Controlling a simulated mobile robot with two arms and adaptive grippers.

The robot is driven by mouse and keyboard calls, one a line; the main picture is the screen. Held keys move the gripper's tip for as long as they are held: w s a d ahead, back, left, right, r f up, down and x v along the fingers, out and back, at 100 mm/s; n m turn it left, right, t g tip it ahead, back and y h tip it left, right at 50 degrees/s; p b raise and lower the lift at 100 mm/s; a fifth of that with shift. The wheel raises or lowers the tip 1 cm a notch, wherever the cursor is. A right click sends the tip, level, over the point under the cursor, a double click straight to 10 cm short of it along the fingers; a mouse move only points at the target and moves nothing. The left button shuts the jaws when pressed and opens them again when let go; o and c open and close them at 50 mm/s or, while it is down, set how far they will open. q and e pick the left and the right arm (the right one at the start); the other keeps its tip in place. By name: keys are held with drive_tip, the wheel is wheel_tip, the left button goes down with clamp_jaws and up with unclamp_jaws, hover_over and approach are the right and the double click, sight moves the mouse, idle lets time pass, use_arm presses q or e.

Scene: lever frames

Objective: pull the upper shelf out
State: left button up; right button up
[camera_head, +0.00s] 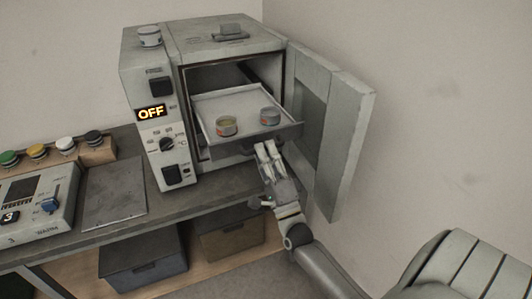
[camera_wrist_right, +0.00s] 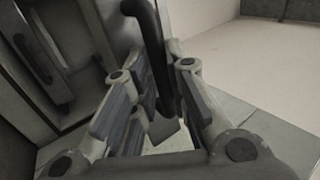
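The upper shelf (camera_head: 235,103) is a pale tray in the open oven (camera_head: 160,60). It sticks out past the oven's front and carries two small round tins, one with a yellowish top (camera_head: 226,126) and one grey (camera_head: 270,116). My right gripper (camera_head: 266,150) is at the shelf's front edge, right of its middle. In the right wrist view the dark curved shelf handle (camera_wrist_right: 152,28) runs between its fingers, which look closed on it. The contact itself is partly hidden. My left gripper is in neither view.
The oven door (camera_head: 343,140) stands wide open at the right, close to my right arm. The oven display reads OFF (camera_head: 151,113). A button box and control panel (camera_head: 30,205) sit left on the bench. A padded seat (camera_head: 460,270) is at lower right.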

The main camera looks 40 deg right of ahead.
drive_tip(key=o, duration=0.3)
drive_tip(key=v, duration=1.2)
idle(0.3)
drive_tip(key=s+a+f+n+g+y, duration=0.25)
drive_tip(key=f+n+g, duration=0.3)
drive_tip(key=f, duration=1.15)
drive_tip(key=s+a+f+n+g+y, duration=0.1)
drive_tip(key=a+f+n+g+y, duration=0.35)
drive_tip(key=f, duration=1.15)
drive_tip(key=s+a+f+n+g, duration=0.2)
drive_tip(key=s+f+n+g, duration=0.45)
drive_tip(key=s+f, duration=0.7)
drive_tip(key=s+f+n+g, duration=0.2)
drive_tip(key=s+f, duration=0.1)
drive_tip(key=s, duration=0.2)
drive_tip(key=s+f+n+g+h, duration=0.1)
drive_tip(key=s+f+n+g, duration=0.1)
drive_tip(key=s+f, duration=0.2)
drive_tip(key=s+a+f+n+g, duration=0.1)
drive_tip(key=s+f+n+g, duration=0.1)
drive_tip(key=s, duration=0.6)
drive_tip(key=shift+s+f+n+g, duration=0.15)
drive_tip(key=shift+f+n+g, duration=0.15)
drive_tip(key=shift+f, duration=0.35)
